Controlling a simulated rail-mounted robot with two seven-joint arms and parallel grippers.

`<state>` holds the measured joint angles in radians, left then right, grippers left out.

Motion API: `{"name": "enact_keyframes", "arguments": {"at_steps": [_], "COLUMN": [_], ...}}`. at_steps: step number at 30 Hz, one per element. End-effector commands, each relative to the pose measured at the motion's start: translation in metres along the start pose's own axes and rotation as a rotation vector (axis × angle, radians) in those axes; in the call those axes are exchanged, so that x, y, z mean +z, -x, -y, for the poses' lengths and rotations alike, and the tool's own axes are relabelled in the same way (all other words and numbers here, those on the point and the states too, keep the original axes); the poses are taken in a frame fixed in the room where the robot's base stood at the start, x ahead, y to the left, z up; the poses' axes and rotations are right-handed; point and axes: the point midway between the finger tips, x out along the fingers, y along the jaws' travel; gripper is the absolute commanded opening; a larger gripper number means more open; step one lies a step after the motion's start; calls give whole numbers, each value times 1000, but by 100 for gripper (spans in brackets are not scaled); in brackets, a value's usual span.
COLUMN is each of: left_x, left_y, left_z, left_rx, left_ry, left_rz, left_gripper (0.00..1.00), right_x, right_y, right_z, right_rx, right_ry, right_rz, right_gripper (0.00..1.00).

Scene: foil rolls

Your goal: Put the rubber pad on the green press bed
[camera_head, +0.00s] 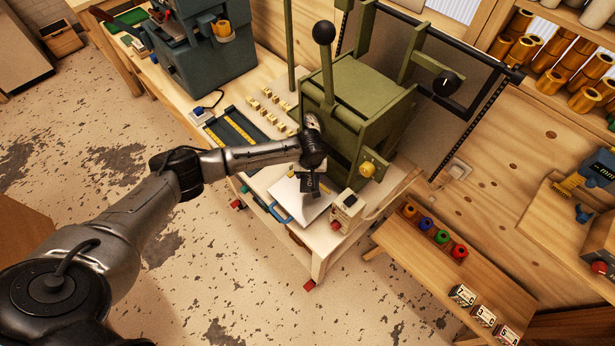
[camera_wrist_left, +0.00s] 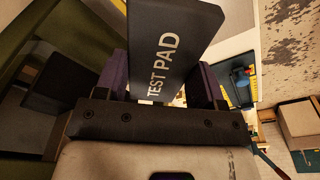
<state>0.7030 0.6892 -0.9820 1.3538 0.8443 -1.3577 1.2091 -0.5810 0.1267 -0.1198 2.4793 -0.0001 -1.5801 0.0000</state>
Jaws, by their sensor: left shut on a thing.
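My left gripper (camera_head: 312,184) is shut on the dark rubber pad (camera_wrist_left: 176,38), which bears the words TEST PAD in the left wrist view. The pad stands up between the two fingers of the gripper, which also show in the wrist view (camera_wrist_left: 155,88). In the head view the gripper hangs in front of the green press (camera_head: 362,92), above a white plate. The green press bed is not clearly visible in the head view; the press body and my arm hide it. Green press parts (camera_wrist_left: 75,32) lie at the left of the wrist view. My right gripper is not in view.
The white plate (camera_head: 290,198) with a blue handle lies at the table's front, beside a control box (camera_head: 347,208). A press lever (camera_head: 326,75) stands upright. Small gold stamps (camera_head: 268,95) and a dark rack (camera_head: 236,126) lie left of the press.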

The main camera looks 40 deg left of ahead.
Motion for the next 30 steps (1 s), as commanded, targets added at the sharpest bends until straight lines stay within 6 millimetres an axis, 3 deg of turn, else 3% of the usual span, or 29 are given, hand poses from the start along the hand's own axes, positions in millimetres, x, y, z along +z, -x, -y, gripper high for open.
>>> {"name": "enact_keyframes", "arguments": {"at_steps": [3,14,30], "left_x": [-2,-2,3], "left_y": [-14,-29,-73], "left_z": [6,8,8], "left_rx": [0,-1,-1], "left_ry": [17,22,21], "left_rz": [0,-1,-1], "left_gripper": [34,34,34], "right_x": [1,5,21], "right_y": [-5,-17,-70], "right_z": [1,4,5], "right_rx": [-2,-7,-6], "right_ry": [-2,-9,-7], "right_rz": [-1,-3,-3], "right_gripper": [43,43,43]}}
